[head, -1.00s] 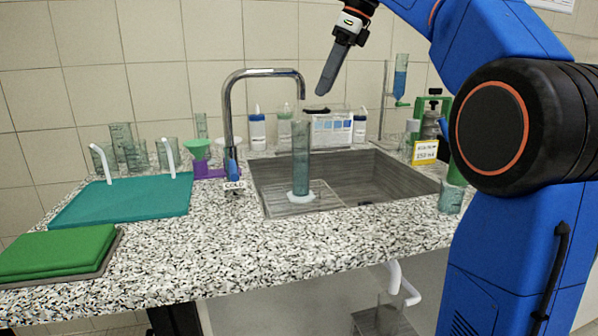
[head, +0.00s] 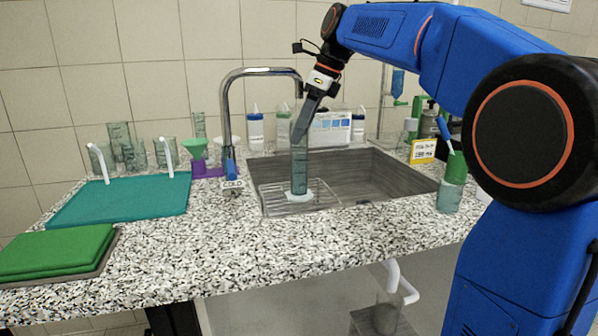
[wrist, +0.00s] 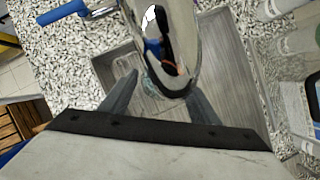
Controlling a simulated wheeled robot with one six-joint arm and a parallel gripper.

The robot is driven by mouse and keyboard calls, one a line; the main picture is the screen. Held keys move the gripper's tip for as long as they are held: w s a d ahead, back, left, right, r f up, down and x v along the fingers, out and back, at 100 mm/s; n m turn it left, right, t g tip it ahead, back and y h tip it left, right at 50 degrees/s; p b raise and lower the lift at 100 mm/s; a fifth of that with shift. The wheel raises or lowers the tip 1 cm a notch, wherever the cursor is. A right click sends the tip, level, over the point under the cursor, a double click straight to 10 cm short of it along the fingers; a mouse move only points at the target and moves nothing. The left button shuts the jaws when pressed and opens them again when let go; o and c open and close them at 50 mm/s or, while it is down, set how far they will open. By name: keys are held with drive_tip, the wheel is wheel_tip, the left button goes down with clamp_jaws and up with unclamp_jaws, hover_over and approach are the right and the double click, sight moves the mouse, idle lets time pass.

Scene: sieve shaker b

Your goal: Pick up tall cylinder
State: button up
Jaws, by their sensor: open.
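The tall cylinder (head: 299,172), a clear blue-grey graduated vessel with a pale foot, stands upright on a wire rack in the sink. In the head view, my gripper (head: 298,138) points down and overlaps the cylinder's upper part; I cannot tell whether it touches. In the wrist view, my gripper (wrist: 162,88) has its two fingers apart with nothing clearly held. Part of the cylinder (wrist: 152,86) shows between the fingers, mostly hidden by the shiny faucet spout.
The chrome faucet (head: 228,110) arches over the sink (head: 390,175), its spout (wrist: 180,45) close to my fingers. Bottles (head: 256,130) and a box stand behind.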

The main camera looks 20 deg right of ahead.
drive_tip(key=shift+x, duration=1.1)
clamp_jaws()
drive_tip(key=shift+r, duration=0.2)
